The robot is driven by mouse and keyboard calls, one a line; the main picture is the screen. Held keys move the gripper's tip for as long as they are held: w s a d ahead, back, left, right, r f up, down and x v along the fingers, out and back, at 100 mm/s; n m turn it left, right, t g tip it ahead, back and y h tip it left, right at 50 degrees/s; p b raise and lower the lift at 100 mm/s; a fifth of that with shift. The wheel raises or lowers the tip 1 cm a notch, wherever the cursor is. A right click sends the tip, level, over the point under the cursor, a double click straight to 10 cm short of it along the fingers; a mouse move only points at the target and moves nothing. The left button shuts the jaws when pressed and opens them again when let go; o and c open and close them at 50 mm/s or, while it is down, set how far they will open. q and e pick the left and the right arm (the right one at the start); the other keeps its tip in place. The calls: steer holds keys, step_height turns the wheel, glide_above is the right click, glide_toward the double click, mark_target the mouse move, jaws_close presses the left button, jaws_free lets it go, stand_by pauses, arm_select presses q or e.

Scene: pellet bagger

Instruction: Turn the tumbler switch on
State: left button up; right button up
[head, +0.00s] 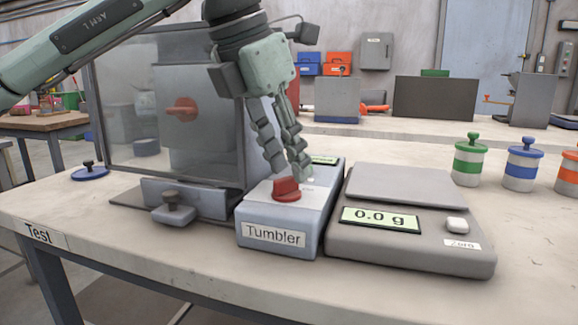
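The tumbler's control box (279,234), a grey-blue box labelled "Tumbler", stands on the table. A red switch knob (287,190) sits on its top, and a small green display (324,160) is at its back. My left gripper (289,172) points down over the box, its fingertips just above and behind the red knob. The two fingers show close together at a slant, so I cannot tell whether they are open or shut, or whether they touch the knob. Nothing is visible between them. My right gripper is not in view.
A scale (410,225) reading 0.0 g stands right beside the box. A clear-fronted cabinet (125,120) with a red handle inside stands behind left. Green (468,160), blue (522,164) and orange (568,172) banded jars stand at right. The table's front edge is close.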

arm_select(q)
steer(key=v, duration=1)
steer(key=shift+s, duration=0.1)
